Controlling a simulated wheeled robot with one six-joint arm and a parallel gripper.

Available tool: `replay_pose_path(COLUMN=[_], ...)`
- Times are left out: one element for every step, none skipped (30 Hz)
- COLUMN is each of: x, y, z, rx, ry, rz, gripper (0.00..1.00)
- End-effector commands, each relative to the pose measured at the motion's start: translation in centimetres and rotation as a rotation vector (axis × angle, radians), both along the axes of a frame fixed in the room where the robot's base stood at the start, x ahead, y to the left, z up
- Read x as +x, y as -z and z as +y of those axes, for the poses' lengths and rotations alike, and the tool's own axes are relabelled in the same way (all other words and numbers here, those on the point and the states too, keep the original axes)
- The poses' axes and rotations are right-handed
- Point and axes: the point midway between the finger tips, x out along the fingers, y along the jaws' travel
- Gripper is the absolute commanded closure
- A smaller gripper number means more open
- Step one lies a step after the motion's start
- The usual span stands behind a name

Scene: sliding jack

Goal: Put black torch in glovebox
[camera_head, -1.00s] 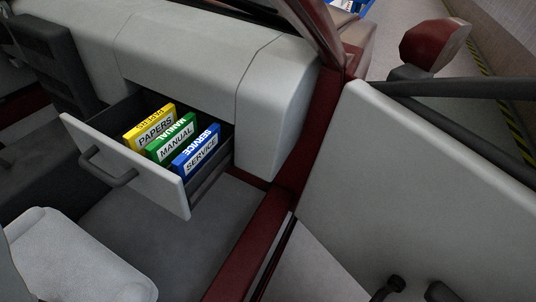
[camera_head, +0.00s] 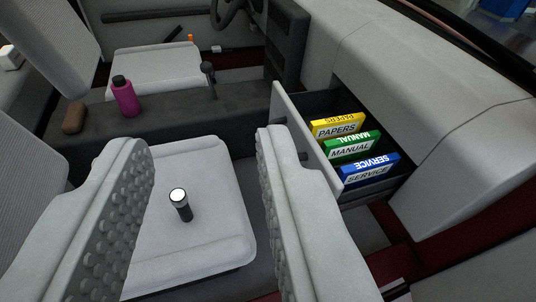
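The black torch (camera_head: 181,206) stands upright on the light grey passenger seat (camera_head: 224,246), its pale lens facing up. My gripper (camera_head: 208,150) is open and empty, its two grey studded fingers wide apart. In the picture the torch shows between the fingers, with nothing touching it. The glovebox (camera_head: 306,136) is a pulled-out drawer to the right of the gripper. It holds a yellow papers box (camera_head: 337,126), a green manual box (camera_head: 353,147) and a blue service box (camera_head: 370,170). The right finger overlaps part of the drawer front.
A magenta bottle (camera_head: 125,98) and a brown object (camera_head: 74,118) are on the dark centre console (camera_head: 172,121). A gear lever (camera_head: 208,78) rises there. The dashboard (camera_head: 440,90) bounds the right side. A seat back (camera_head: 30,135) is at left.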

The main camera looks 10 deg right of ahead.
Motion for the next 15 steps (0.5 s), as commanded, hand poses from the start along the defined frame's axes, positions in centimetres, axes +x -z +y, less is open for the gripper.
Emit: replay_pose_path(x=[1.4,2.1,2.9,3.5,4.1,4.9,5.5,6.0,6.8,7.2,7.8,8.4,8.9,9.4,10.0], y=[1.2,1.8,2.7,3.4,4.0,4.9,5.5,6.2,7.1,7.7,8.3,9.2,9.8,10.4,11.2], z=[0.3,0.4,0.5,0.5,0.6,0.7,0.7,0.8,0.8,0.8,0.9,0.9,0.9,0.9,0.9], rx=[-0.014,-0.024,-0.036,-0.047,-0.057,-0.071,-0.082,-0.093,-0.111,-0.121,-0.135,-0.153,-0.165,-0.181,-0.200], ry=[-0.004,-0.005,-0.004,-0.002,0.000,0.002,0.005,0.009,0.014,0.019,0.024,0.032,0.039,0.045,0.056], rz=[0.058,0.091,0.135,0.168,0.199,0.241,0.272,0.303,0.345,0.374,0.404,0.443,0.471,0.500,0.537], gripper=[0.66,0.66,0.66,0.66,0.66,0.66,0.66,0.66,0.66,0.66,0.66,0.66,0.66,0.66,0.66])
